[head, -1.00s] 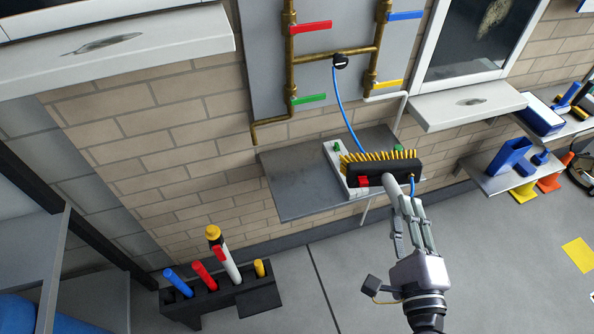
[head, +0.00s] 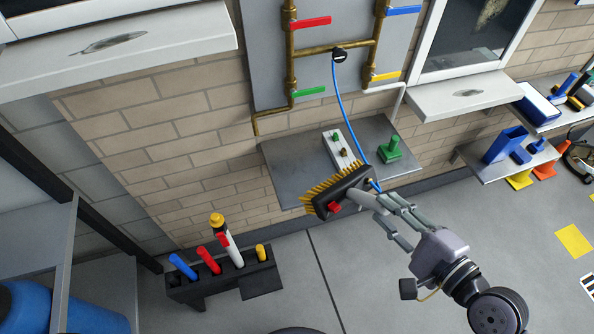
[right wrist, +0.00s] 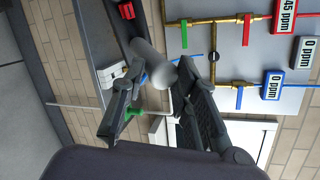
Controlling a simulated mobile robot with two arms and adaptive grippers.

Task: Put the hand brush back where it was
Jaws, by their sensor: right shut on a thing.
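The hand brush (head: 345,190) has a dark body, yellow bristles, a red part and a light grey handle. My right gripper (head: 388,208) is shut on its handle and holds it up in the air. In the head view the brush appears in front of the grey shelf's front edge, tilted with its bristles toward the upper left. In the right wrist view the grey handle (right wrist: 150,62) sits between the fingers (right wrist: 165,80), with a small red part (right wrist: 127,10) at the top edge. My left gripper is not in view.
The grey wall shelf (head: 300,165) holds a white block (head: 345,145) and a green piece (head: 391,148). A black floor rack (head: 195,288) holds several coloured tubes. A blue hose (head: 345,110) hangs from the brass pipes. A second shelf (head: 505,172) stands right. Floor between is clear.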

